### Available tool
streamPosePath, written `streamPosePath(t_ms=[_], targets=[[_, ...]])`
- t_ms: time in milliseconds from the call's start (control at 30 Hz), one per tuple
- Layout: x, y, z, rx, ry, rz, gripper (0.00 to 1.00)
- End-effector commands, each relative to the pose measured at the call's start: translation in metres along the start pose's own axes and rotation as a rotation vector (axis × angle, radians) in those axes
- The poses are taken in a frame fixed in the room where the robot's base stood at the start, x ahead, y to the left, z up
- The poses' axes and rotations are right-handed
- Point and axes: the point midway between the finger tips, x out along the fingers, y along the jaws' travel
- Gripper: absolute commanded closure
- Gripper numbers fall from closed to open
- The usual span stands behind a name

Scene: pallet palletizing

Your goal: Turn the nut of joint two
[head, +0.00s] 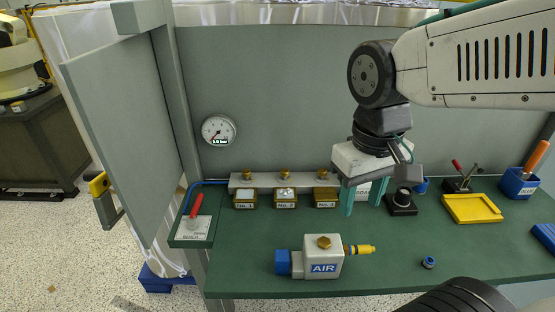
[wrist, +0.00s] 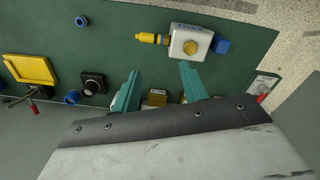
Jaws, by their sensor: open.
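A grey rail (head: 265,181) on the bench carries three brass joint blocks, each with a brass nut on top. The middle block (head: 285,201) is labelled No. 2, and its nut (head: 285,174) stands above it. The No. 1 block (head: 245,201) is left of it and the No. 3 block (head: 326,201) right of it. My gripper (head: 361,207) is open and empty, with teal fingers pointing down to the right of the No. 3 block. In the wrist view a brass block (wrist: 156,98) shows between my gripper's fingers (wrist: 160,80); its nut is not visible there.
A white AIR unit (head: 322,258) with a brass knob sits at the bench front. A red-handled valve (head: 194,210) is at the left, and a gauge (head: 218,131) hangs on the back panel. A black fixture (head: 402,204) and yellow tray (head: 472,208) stand right of my gripper.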

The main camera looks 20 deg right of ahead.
Motion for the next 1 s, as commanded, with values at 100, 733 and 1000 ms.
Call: streamPosePath(t_ms=[100, 733, 1000], targets=[[0.017, -0.004, -0.047, -0.005, -0.005, 0.025, 0.56], [0.053, -0.028, -0.24, 0.149, 0.394, 0.009, 0.56], [0.092, -0.026, -0.254, 0.15, 0.389, 0.01, 0.56]])
